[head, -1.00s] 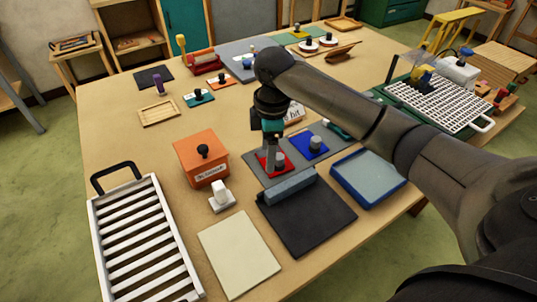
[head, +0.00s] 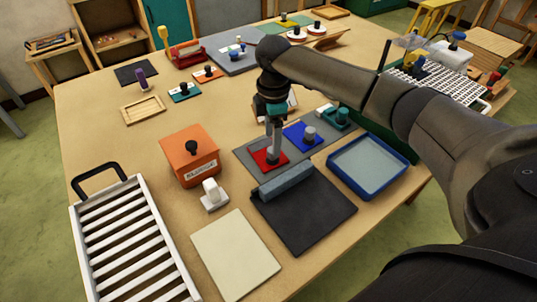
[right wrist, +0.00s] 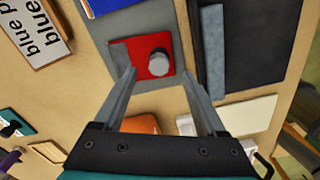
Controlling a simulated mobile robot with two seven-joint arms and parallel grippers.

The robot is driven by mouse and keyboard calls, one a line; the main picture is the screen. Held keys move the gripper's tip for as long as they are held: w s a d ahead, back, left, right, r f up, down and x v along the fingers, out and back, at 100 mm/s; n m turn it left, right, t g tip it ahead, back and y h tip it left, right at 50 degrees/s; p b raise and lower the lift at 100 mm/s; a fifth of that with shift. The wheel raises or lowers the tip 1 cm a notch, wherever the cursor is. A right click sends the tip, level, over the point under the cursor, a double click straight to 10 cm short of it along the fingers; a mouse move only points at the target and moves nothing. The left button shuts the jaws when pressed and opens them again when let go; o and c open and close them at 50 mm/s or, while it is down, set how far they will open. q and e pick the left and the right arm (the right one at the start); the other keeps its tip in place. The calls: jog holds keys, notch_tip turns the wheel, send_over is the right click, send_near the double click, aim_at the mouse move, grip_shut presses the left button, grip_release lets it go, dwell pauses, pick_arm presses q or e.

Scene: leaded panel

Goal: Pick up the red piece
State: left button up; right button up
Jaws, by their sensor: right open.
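The red piece (head: 259,158) is a flat square with a grey knob on top. It lies on a grey mat (head: 245,149), beside a blue piece (head: 296,132) with a similar knob. My right gripper (head: 274,152) points down over the red piece and partly hides it in the head view. In the right wrist view the red piece (right wrist: 127,52) and its knob (right wrist: 158,63) lie beyond the spread fingers of the gripper (right wrist: 159,74). The gripper is open and empty. Whether the fingertips reach down beside the knob is unclear. My left gripper is not in view.
A black mat (head: 310,215) with a grey bar lies in front. A blue tray (head: 401,182) is to the right. An orange box (head: 178,158), white block (head: 213,196) and white rack (head: 88,226) stand left.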

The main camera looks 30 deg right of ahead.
jog(key=shift+d+f+b, duration=0.15)
jog(key=shift+f+b, duration=0.25)
jog(key=shift+f, duration=2.3)
jog(key=shift+c, duration=0.4)
jog(key=shift+w, duration=0.1)
grip_shut()
